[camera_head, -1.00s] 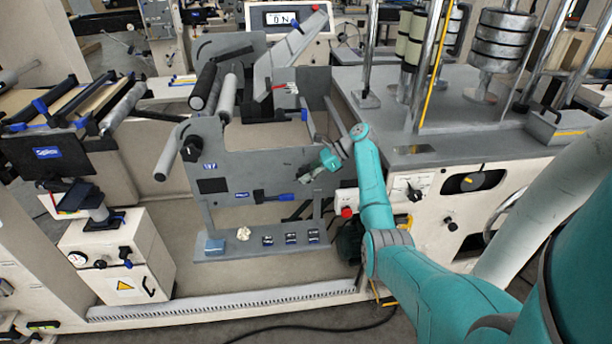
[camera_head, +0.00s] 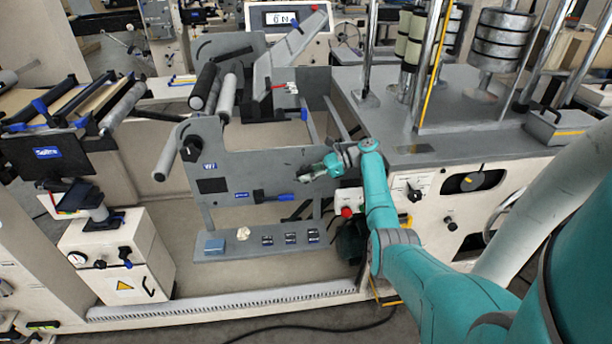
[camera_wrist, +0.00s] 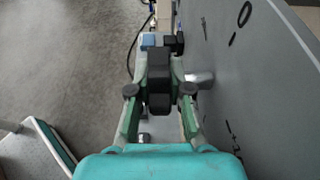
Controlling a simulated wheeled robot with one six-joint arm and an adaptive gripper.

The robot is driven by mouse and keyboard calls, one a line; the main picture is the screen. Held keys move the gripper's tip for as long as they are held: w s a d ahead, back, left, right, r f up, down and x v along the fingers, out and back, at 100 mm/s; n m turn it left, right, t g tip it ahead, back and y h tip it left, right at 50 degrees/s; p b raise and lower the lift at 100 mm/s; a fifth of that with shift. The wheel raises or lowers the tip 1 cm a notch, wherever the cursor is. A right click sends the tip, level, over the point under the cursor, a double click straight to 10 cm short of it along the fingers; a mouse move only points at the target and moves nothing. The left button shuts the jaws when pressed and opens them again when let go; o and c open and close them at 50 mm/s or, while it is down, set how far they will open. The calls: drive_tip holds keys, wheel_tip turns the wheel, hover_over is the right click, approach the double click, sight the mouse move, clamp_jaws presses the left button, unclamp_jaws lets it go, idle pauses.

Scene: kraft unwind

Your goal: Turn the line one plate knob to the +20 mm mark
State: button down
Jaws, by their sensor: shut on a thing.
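The grey plate (camera_head: 260,165) marked "W1" stands upright in the middle of the head view. My gripper (camera_head: 310,173) is at its right side, its fingers pointing left along the plate. In the wrist view my gripper (camera_wrist: 160,88) is shut on a black part (camera_wrist: 160,75), which fits the plate knob; the green fingers lie on either side of it. In the head view the knob is too small and covered by the fingers to make out.
A black clamp with a blue handle (camera_head: 280,197) sits below my gripper on the plate. A lower shelf (camera_head: 225,254) holds a blue block and several small black items. The grey machine top (camera_head: 450,145) and a red button (camera_head: 347,212) are close to my arm.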

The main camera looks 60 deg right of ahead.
sight(306, 167)
drive_tip(key=c, duration=1.1)
unclamp_jaws()
drive_tip(key=shift+d, duration=0.1)
wheel_tip(306, 167, up, 10)
